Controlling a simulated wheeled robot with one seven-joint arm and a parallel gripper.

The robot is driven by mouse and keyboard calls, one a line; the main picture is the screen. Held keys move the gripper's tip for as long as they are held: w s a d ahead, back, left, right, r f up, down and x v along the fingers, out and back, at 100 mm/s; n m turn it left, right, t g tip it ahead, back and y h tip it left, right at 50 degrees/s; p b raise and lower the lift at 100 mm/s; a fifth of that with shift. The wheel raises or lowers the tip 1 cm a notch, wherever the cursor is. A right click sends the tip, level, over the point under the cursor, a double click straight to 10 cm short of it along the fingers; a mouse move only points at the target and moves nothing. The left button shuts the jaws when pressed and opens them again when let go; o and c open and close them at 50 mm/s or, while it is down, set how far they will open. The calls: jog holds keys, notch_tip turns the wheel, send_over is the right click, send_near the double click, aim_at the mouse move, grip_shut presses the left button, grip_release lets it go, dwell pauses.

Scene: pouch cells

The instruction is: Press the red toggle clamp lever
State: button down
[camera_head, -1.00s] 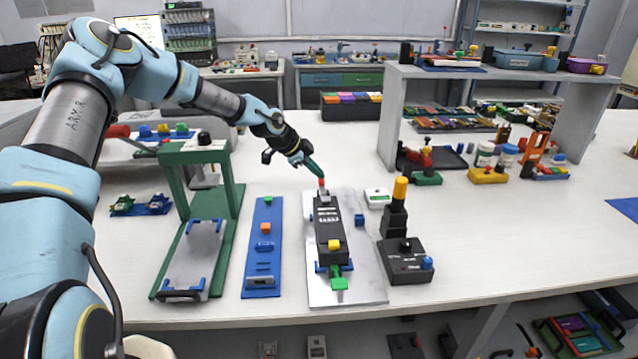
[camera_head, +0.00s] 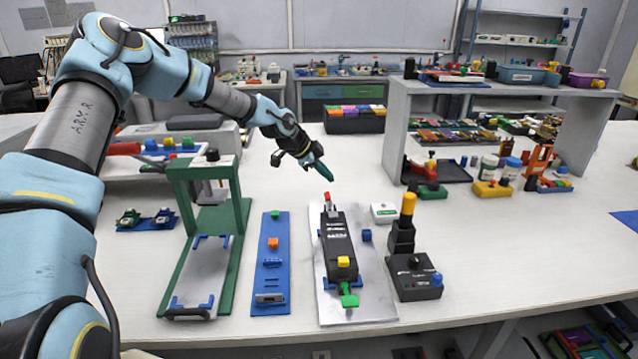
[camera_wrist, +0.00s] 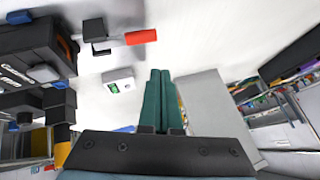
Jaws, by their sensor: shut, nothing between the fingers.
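The red toggle clamp lever (camera_head: 327,197) stands up at the far end of a black block (camera_head: 338,240) on a silver plate (camera_head: 375,290). In the wrist view the red lever (camera_wrist: 141,37) shows at the top, joined to a dark clamp body (camera_wrist: 95,32). My gripper (camera_head: 328,177) has dark green fingers and is shut and empty. It is a little above and behind the lever, apart from it. In the wrist view the closed fingers (camera_wrist: 160,75) point up the picture, below and right of the lever.
A green press frame (camera_head: 225,240) and a blue plate (camera_head: 270,285) stand left of the silver plate. A black box with a yellow-topped post (camera_head: 407,205) stands right. A small white box (camera_head: 384,212) sits beside the block. A grey shelf (camera_head: 400,130) stands back right.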

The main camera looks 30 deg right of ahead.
jog(key=w+a+r+b, duration=0.2)
jog(key=a+r, duration=0.3)
jog(key=r, duration=0.3)
jog(key=shift+w+r+b, duration=0.15)
jog(key=shift+r+b, duration=0.1)
jog(key=shift+b, duration=0.45)
